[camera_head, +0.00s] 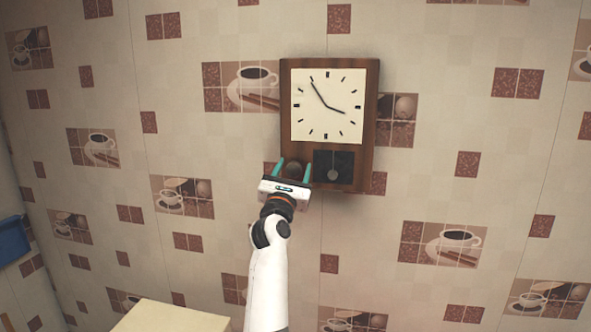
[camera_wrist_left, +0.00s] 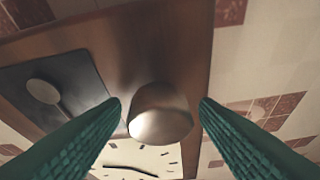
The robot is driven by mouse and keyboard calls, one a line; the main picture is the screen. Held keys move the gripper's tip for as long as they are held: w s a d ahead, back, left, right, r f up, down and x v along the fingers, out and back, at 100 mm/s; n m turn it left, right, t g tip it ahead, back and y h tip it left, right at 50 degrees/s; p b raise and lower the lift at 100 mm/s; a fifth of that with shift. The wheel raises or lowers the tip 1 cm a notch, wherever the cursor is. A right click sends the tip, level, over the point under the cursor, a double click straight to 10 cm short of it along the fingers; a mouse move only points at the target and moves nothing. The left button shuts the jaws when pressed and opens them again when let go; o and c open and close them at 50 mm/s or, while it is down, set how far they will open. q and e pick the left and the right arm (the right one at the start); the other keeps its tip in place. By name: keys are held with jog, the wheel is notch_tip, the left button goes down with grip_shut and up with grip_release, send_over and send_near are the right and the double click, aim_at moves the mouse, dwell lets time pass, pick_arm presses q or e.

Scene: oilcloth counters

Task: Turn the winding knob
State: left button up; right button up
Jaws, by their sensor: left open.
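A brown wooden wall clock (camera_head: 372,130) with a cream dial (camera_head: 329,122) hangs on the tiled wall. My left gripper (camera_head: 293,171) is open at the knob, with one green finger on each side. In the left wrist view the knob (camera_wrist_left: 160,115) shows as a grey-brown rounded cylinder between the open fingers (camera_wrist_left: 160,108), with a visible gap on both sides. My right gripper is not in view.
The pendulum window (camera_wrist_left: 65,85) is close beside one finger in the left wrist view. A pale yellow box-like surface (camera_head: 170,318) is at the bottom left, and a blue object (camera_head: 13,240) is at the left edge. The wall around the clock is clear.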

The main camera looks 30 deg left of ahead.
pick_arm(q)
jog(key=shift+f, duration=0.1)
jog(key=shift+c, duration=1.2)
jog(key=c, duration=0.6)
jog(key=shift+c, duration=0.6)
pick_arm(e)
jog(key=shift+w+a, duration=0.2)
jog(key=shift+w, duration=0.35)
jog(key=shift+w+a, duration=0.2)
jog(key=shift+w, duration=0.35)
pick_arm(q)
jog(key=shift+m, duration=0.3)
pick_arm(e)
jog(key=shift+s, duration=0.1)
